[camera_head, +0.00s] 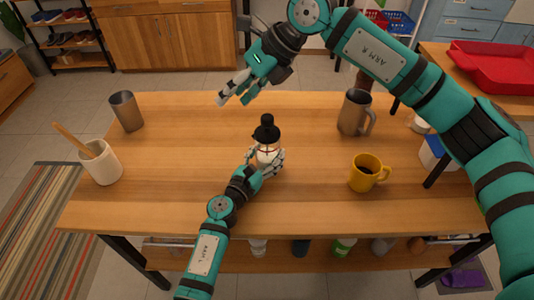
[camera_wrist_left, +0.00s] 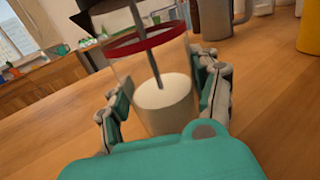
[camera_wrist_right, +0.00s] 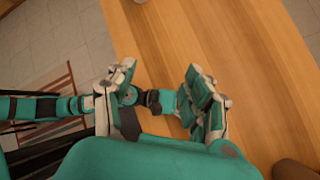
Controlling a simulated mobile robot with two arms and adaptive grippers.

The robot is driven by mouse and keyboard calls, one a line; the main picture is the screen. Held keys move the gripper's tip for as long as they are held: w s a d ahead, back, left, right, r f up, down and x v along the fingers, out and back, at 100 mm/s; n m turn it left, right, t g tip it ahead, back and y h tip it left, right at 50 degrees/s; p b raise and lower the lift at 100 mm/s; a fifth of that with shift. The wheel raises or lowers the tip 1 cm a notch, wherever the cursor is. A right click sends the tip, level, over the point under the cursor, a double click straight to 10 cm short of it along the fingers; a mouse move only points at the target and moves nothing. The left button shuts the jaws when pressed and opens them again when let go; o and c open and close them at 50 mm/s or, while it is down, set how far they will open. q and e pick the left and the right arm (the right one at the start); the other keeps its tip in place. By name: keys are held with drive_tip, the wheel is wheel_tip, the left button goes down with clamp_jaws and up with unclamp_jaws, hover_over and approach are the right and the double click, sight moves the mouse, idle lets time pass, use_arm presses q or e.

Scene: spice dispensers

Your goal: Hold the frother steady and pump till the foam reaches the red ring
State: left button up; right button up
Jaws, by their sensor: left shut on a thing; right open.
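The frother (camera_head: 267,140) stands near the middle of the wooden table, with a black lid and knob on top. In the left wrist view its clear glass (camera_wrist_left: 122,75) shows a red ring (camera_wrist_left: 150,40) high up and a thin rod running down inside. White milk (camera_wrist_left: 168,95) fills the lower part, its top well below the red ring. My left gripper (camera_head: 266,165) is shut around the glass, one finger on each side. My right gripper (camera_head: 232,100) is open and empty, above and behind the frother; its fingers also show apart in the right wrist view (camera_wrist_right: 155,90).
A yellow mug (camera_head: 365,173) with dark liquid and a grey metal pitcher (camera_head: 353,113) stand to the right. A metal cup (camera_head: 126,111) and a white crock (camera_head: 102,163) with a wooden utensil stand to the left. The table (camera_head: 190,150) is bare between these and the frother.

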sight(269, 117)
drive_tip(key=w+d+f+t+h, duration=0.1)
drive_tip(key=w+d+h, duration=0.1)
drive_tip(key=d+h, duration=0.15)
drive_tip(key=w+d+f+h, duration=0.2)
drive_tip(key=d, duration=0.3)
drive_tip(key=shift+m, duration=0.4)
drive_tip(key=x, duration=0.9)
drive_tip(key=shift+w+a+f, duration=0.1)
drive_tip(key=shift+a+f, duration=0.1)
drive_tip(key=c, duration=1.1)
